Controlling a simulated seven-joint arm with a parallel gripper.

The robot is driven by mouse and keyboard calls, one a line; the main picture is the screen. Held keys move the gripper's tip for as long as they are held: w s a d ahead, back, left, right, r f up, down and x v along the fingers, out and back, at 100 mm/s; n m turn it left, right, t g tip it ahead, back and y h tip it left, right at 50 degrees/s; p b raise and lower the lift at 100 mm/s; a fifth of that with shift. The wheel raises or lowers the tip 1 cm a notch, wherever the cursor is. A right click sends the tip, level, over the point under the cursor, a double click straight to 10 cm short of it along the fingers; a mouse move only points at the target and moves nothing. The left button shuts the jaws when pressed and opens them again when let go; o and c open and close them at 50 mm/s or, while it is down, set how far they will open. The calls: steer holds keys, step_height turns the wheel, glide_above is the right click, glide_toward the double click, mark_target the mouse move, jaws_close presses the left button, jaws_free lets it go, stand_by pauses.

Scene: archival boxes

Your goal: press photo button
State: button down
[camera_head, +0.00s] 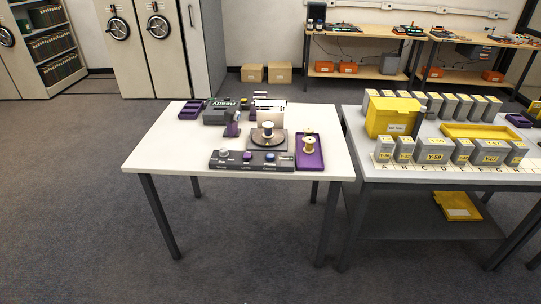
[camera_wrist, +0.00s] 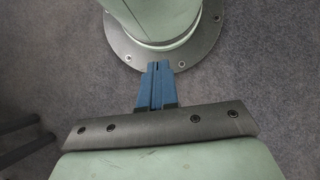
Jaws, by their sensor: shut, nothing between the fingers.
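A dark control panel (camera_head: 236,164) lies along the front of the white table in the head view. It carries a pale knob (camera_head: 223,153) at left, another control (camera_head: 246,155) in the middle and a blue-topped button (camera_head: 270,156) at right. The small labels are too blurred to read surely, so I cannot tell which one is the photo button. My gripper (camera_wrist: 158,66) shows only in the wrist view. Its blue fingers are together and empty, over the grey carpet near my own base. It is not in the head view, and the panel is not in the wrist view.
Behind the panel, a spool (camera_head: 268,129) stands on a dark turntable (camera_head: 267,145). A purple tray (camera_head: 309,161) with gold spools is to its right. A dark display box (camera_head: 214,117) stands at the back. A second table (camera_head: 435,180) holds grey boxes and a yellow box (camera_head: 388,117).

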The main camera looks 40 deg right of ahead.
steer(key=w+d+r+m+t, duration=0.1)
steer(key=w+d+r, duration=0.25)
steer(key=w, duration=0.65)
steer(key=w+d+r+m+t, duration=0.1)
steer(key=w+d+r+m, duration=0.2)
steer(key=w, duration=0.7)
steer(key=w+d+r+t, duration=0.3)
steer(key=w+d+r, duration=0.9)
steer(key=w+d, duration=0.15)
step_height(320, 180, up, 38)
steer(key=m+t, duration=0.3)
steer(key=m, duration=0.2)
glide_above(270, 156)
steer(key=s, duration=0.2)
steer(key=shift+w+a+h, duration=0.2)
steer(key=shift+a+h, duration=0.2)
steer(key=shift+a, duration=0.05)
steer(key=shift+f, duration=0.1)
steer(key=f, duration=0.4)
steer(key=w+f, duration=0.1)
steer(key=f, duration=0.4)
steer(key=d+f, duration=0.1)
steer(key=f, duration=0.3)
steer(key=shift+w+f, duration=0.15)
steer(key=shift+f, duration=0.25)
